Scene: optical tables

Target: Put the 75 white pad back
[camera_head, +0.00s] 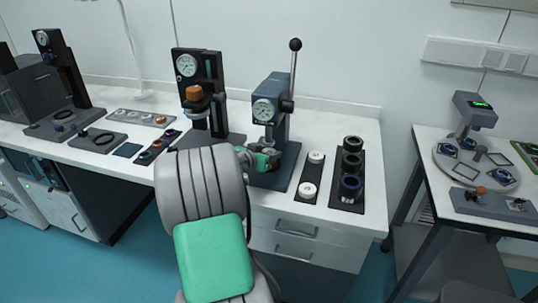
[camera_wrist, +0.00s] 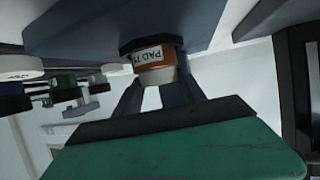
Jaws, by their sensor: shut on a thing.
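My gripper (camera_head: 268,158) is at the blue-grey press (camera_head: 270,110) with the tall lever, just above its base. In the wrist view, my gripper (camera_wrist: 160,98) is shut on a labelled pad (camera_wrist: 155,55). The pad has an orange-brown band, a label reading "PAD 7" with the rest unclear, and a whitish part between the fingers. It is close to or touching a dark part of the press; I cannot tell which. Two white pads, one far (camera_head: 316,157) and one near (camera_head: 308,188), sit on a dark strip (camera_head: 312,173) right of the press.
A dark rack (camera_head: 347,205) with several dark ringed pieces stands right of the strip. A black press (camera_head: 200,85) with an orange knob stands to the left. A bare stretch of white bench (camera_head: 371,190) lies at the right edge. A separate table holds a round instrument (camera_head: 475,160).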

